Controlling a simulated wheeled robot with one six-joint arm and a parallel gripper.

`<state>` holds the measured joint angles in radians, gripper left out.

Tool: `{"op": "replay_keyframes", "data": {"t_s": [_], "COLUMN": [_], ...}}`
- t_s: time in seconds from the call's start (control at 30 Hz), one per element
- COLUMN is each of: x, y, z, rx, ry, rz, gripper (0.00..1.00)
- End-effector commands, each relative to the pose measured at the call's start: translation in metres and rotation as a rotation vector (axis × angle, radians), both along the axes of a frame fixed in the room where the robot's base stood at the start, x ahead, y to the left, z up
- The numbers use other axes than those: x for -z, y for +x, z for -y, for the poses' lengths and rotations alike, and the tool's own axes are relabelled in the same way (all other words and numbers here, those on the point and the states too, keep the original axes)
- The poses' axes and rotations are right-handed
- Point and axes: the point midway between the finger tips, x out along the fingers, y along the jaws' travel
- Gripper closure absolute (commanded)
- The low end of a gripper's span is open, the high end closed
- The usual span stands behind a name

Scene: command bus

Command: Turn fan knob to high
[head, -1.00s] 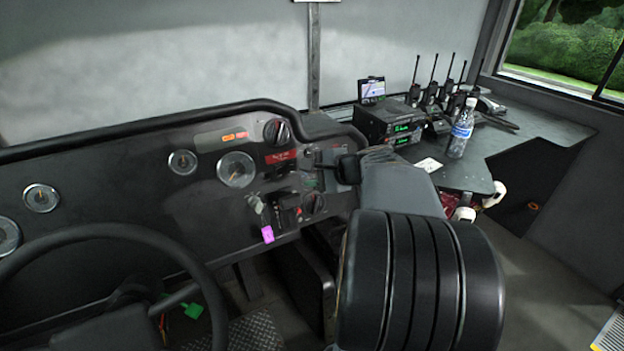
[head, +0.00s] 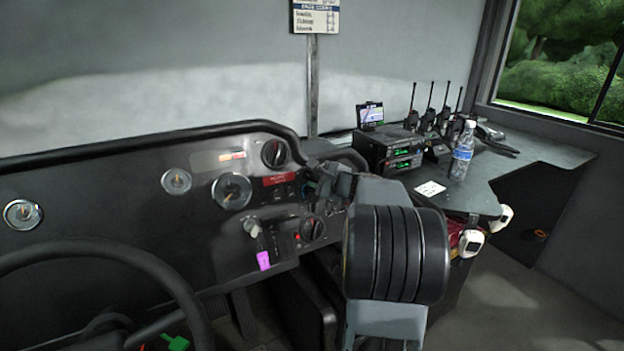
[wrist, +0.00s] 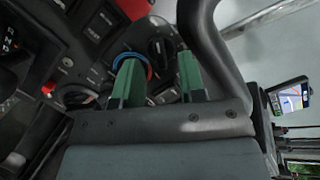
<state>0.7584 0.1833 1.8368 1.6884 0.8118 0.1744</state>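In the wrist view, my gripper (wrist: 158,75) is open, with two green fingers apart. A black round knob (wrist: 160,50) shows beyond the gap between the fingers, and I see no contact with it. A blue and red ring (wrist: 117,61) shows partly behind the left finger. Another dark knob (wrist: 76,96) is further left. In the head view, my gripper (head: 326,178) is beside the right part of the dashboard, largely hidden by my arm. One black knob (head: 275,153) is high on the dash and another (head: 312,228) is lower. The fan label is not readable.
The steering wheel (head: 185,275) is at lower left. A curved dark bar (wrist: 214,50) passes close to the right finger in the wrist view. A radio stack (head: 390,150) and a water bottle (head: 463,150) stand on the side desk (head: 540,153).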

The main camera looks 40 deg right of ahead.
Motion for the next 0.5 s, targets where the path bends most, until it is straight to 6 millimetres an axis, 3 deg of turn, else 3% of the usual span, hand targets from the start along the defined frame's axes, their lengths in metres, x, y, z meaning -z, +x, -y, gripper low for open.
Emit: {"op": "replay_keyframes", "data": {"t_s": [0.2, 0.5], "x": [0.005, 0.005], "y": [0.019, 0.023], "z": [-0.001, -0.002], "rx": [-0.001, 0.0], "ry": [0.0, 0.0], "rz": [-0.001, 0.0], "gripper": [0.63, 0.63]}}
